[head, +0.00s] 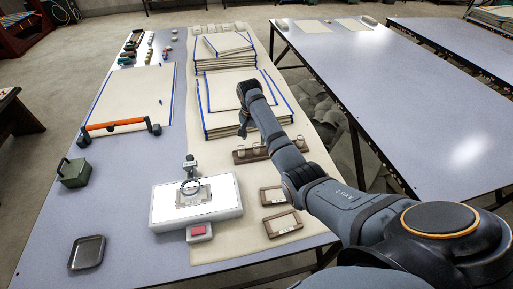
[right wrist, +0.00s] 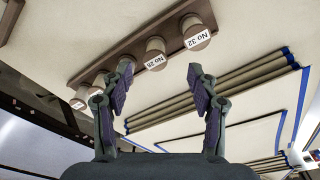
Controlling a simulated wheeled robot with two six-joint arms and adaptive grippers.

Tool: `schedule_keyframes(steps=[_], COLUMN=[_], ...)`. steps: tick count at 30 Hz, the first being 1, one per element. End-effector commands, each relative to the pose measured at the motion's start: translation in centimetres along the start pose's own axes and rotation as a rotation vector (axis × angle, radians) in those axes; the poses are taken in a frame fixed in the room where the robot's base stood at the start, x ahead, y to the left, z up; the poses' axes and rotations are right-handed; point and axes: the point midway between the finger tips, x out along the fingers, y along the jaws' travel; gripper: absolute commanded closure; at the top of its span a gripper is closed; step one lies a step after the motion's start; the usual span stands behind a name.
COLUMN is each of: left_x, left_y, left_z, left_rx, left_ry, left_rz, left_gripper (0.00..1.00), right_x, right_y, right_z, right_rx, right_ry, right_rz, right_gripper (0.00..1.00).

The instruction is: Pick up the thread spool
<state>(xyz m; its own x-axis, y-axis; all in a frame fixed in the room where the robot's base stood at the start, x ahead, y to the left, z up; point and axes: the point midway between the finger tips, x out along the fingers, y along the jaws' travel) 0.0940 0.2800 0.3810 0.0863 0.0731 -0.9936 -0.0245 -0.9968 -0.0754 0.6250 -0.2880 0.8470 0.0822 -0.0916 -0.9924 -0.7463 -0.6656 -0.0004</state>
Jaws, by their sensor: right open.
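Pale thread spools stand in a brown wooden rack (head: 243,158) beside the cloth stacks in the head view. In the right wrist view the rack (right wrist: 120,46) runs diagonally, with a spool labelled No 32 (right wrist: 196,30) and a spool labelled No 28 (right wrist: 155,52). More spools sit lower left, partly hidden by a finger. My right gripper (head: 243,128) is above and behind the rack in the head view. In the right wrist view my right gripper (right wrist: 160,68) is open and empty, with the No 28 spool showing between its fingertips. My left gripper is not in view.
Blue-edged cloth stacks (head: 222,85) lie behind the rack. A white light box (head: 225,205) with a magnifier and small wooden frames (head: 283,223) are in front. A green box (head: 73,172) and a dark tray (head: 87,252) are left. The grey tabletop (head: 130,215) is clear between them.

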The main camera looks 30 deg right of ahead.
Motion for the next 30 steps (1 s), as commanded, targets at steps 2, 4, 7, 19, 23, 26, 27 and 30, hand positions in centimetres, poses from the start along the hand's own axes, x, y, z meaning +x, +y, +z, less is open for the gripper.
schedule_keyframes(steps=[2,4,7,19,23,26,27,30], left_x=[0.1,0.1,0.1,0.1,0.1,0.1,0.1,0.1], left_y=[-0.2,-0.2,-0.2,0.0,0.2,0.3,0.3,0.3], left_z=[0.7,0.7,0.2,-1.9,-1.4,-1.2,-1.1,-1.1], left_rx=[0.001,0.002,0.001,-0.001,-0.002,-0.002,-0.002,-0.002], left_ry=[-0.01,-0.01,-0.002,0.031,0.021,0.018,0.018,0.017], left_rz=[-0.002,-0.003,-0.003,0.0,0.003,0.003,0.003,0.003], left_gripper=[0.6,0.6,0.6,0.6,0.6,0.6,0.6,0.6], right_x=[1.3,2.0,2.3,7.2,7.5,7.5,7.5,7.5], right_y=[0.0,0.1,0.0,0.8,0.8,0.8,0.8,0.8], right_z=[0.0,-0.1,-0.1,-0.5,-0.5,-0.5,-0.5,-0.5], right_rx=[0.0,0.0,0.0,0.001,0.0,0.0,0.0,0.0], right_ry=[-0.001,0.0,0.001,0.0,0.001,0.001,0.001,0.001], right_rz=[0.001,0.001,-0.001,0.0,-0.001,-0.001,-0.001,-0.001], right_gripper=[0.4,0.4,0.4,0.4,0.4,0.4,0.42,0.55])
